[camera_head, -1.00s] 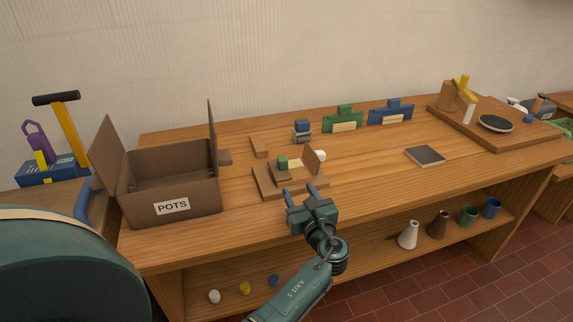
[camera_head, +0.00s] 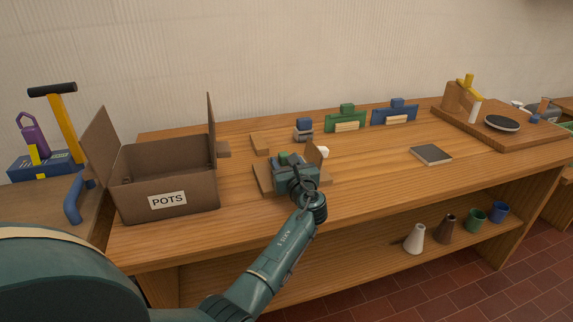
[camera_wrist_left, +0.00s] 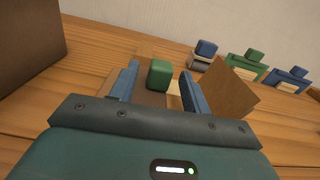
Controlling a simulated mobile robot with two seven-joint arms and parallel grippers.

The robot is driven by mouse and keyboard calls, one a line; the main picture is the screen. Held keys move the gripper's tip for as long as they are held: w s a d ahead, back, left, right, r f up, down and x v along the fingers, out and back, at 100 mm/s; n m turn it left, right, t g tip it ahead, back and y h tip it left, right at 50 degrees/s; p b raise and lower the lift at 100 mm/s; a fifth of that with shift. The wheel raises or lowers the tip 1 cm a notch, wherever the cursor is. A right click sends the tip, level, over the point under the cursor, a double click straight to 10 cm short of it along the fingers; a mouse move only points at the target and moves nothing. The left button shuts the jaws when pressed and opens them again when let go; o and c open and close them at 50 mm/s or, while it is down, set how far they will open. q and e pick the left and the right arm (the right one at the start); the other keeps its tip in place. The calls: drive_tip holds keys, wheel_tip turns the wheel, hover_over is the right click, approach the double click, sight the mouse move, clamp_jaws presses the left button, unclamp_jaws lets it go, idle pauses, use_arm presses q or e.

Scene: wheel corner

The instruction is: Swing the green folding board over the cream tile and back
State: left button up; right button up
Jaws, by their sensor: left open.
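A wooden base (camera_head: 263,180) stands near the front of the bench with a brown folding board bearing a green block (camera_head: 283,158). The green block also shows in the wrist view (camera_wrist_left: 160,74), with the brown board (camera_wrist_left: 150,98) below it. A cream tile (camera_wrist_left: 174,88) is partly visible right of the block. A brown upright panel (camera_head: 314,154) stands at the base's right side. My left gripper (camera_wrist_left: 159,72) is open, with its blue fingers on either side of the green block and gaps visible. In the head view, the gripper hides much of the base. My right gripper is not in view.
The POTS box (camera_head: 168,180) stands open to the left. Green (camera_head: 346,120) and blue (camera_head: 394,113) holders stand at the back. A dark flat pad (camera_head: 431,154) lies to the right, with clear bench around it. Small pots stand on the lower shelf.

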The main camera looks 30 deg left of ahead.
use_arm(q)
drive_tip(key=c, duration=1)
